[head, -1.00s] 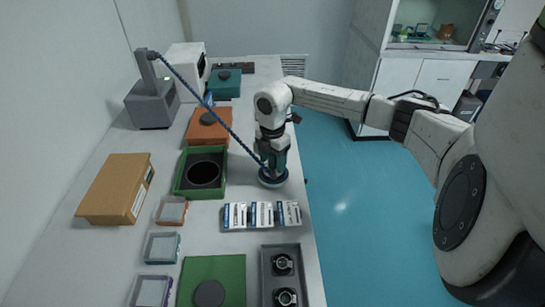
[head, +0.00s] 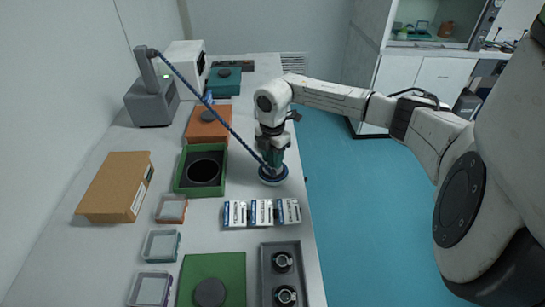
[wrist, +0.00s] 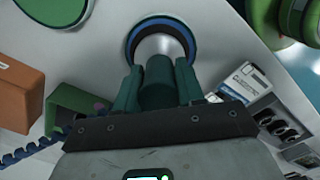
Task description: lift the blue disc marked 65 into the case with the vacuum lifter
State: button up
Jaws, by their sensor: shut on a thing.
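My gripper (head: 271,155) is shut on the teal vacuum lifter (wrist: 157,82), which points down over the table's right side. A blue coiled hose runs from the lifter to a grey pump unit at the back left. At the lifter's lower end is a round blue-rimmed disc (head: 273,178); it also shows in the wrist view (wrist: 133,47), around the lifter's pale foot. No number is readable, and I cannot tell whether the disc is clear of the tabletop. The open green case (head: 181,188), with a round dark recess, stands left of the lifter.
The grey pump (head: 151,104) stands behind. Several white-blue boxes (head: 262,212) lie in front of the lifter. The table's right edge is close.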

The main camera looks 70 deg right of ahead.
grip_shut()
jog(key=shift+r+p, duration=3)
jog(key=shift+r, duration=0.75)
jog(key=shift+w, duration=0.1)
jog(key=w+a+b, duration=0.2)
jog(key=w+a, duration=0.1)
jog(key=w, duration=0.8)
jog(key=w+a+b, duration=0.2)
jog(key=w+a, duration=0.2)
jog(key=w, duration=0.7)
jog(key=shift+b, duration=0.4)
jog(key=shift+p, duration=0.45)
jog(key=shift+f, duration=0.15)
